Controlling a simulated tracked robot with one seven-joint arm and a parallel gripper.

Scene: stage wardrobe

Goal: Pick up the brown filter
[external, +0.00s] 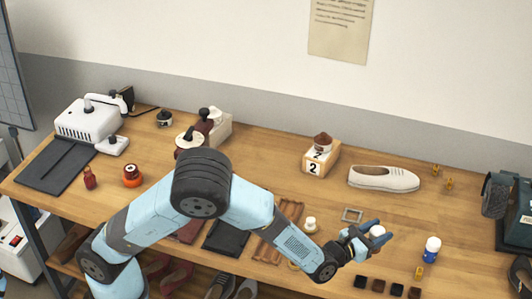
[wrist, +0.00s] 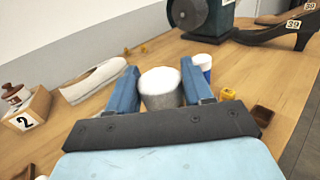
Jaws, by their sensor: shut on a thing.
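My gripper (external: 368,239) is at the right part of the bench, its two blue fingers closed on a small white-topped, grey-sided round thing (external: 378,231). In the wrist view, the held thing (wrist: 161,90) sits upright between the fingers (wrist: 160,82). I cannot tell whether it touches the bench. It does not look brown. I cannot tell for sure which thing is the brown filter. A brown, pot-like thing (external: 323,140) stands on a wooden block marked 2 (external: 314,163), left of and behind my gripper. Several small dark brown squares (external: 378,285) lie near the front edge.
A white shoe (external: 384,179) lies behind my gripper. A blue-and-white bottle (external: 431,250) stands to its right, with a small yellow piece (external: 419,272) in front. A dark green machine (external: 517,214) is at the far right.

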